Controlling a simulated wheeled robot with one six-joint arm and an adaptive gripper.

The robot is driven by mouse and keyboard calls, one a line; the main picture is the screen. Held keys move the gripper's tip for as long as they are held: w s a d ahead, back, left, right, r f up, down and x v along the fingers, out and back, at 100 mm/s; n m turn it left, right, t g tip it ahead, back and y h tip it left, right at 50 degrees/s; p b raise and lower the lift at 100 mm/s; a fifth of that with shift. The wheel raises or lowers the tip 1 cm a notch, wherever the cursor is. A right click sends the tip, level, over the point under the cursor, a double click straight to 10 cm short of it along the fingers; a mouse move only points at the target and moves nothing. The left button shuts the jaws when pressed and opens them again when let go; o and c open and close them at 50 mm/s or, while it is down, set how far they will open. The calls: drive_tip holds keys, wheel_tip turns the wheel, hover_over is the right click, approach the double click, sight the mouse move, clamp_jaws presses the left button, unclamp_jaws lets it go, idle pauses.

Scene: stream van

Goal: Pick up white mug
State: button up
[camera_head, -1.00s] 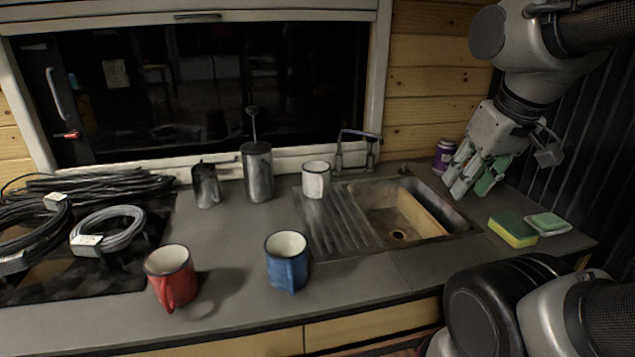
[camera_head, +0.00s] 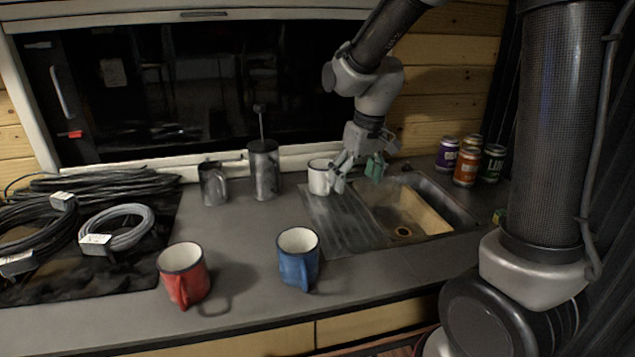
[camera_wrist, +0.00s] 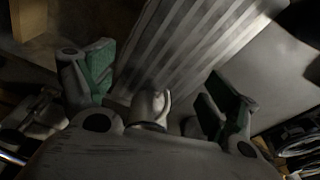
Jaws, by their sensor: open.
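The white mug (camera_head: 318,182) stands upright at the left end of the sink's ribbed drainboard, near the window sill. My gripper (camera_head: 357,172) is open and empty just to the right of the mug, its near finger overlapping the mug's right side in the head view. In the wrist view the mug (camera_wrist: 150,104) shows low between the two spread green-padded fingers (camera_wrist: 158,88), partly hidden by the gripper body. Whether a finger touches it I cannot tell.
A dark metal mug (camera_head: 213,186) and a tall press pot (camera_head: 264,172) stand left of the white mug. A blue mug (camera_head: 299,262) and a red mug (camera_head: 184,276) stand nearer the front. The sink basin (camera_head: 415,212) is right; several cans (camera_head: 467,166) stand beyond it.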

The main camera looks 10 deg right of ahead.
sight(323, 178)
drive_tip(key=shift+n+t, duration=0.3)
drive_tip(key=w, duration=0.1)
drive_tip(key=w+a, duration=0.1)
drive_tip(key=w, duration=0.1)
drive_tip(key=w+a+f, duration=0.1)
drive_tip(key=shift+w+a, duration=0.1)
drive_tip(key=shift+w, duration=0.15)
drive_tip(key=shift+n+t+y, duration=0.3)
drive_tip(key=shift+t+y, duration=0.1)
drive_tip(key=shift+t, duration=0.5)
drive_tip(key=w, duration=0.1)
drive_tip(key=w+a+r, duration=0.1)
drive_tip(key=w, duration=0.1)
drive_tip(key=w+r, duration=0.1)
drive_tip(key=shift+w+a+r, duration=0.15)
drive_tip(key=shift+w+a, duration=0.15)
drive_tip(key=shift+a, duration=0.05)
drive_tip(key=x, duration=0.7)
drive_tip(key=shift+w+d+f, duration=0.1)
drive_tip(key=shift+w+f, duration=0.15)
drive_tip(key=shift+f, duration=0.1)
drive_tip(key=c, duration=1.3)
drive_tip(key=shift+r, duration=0.15)
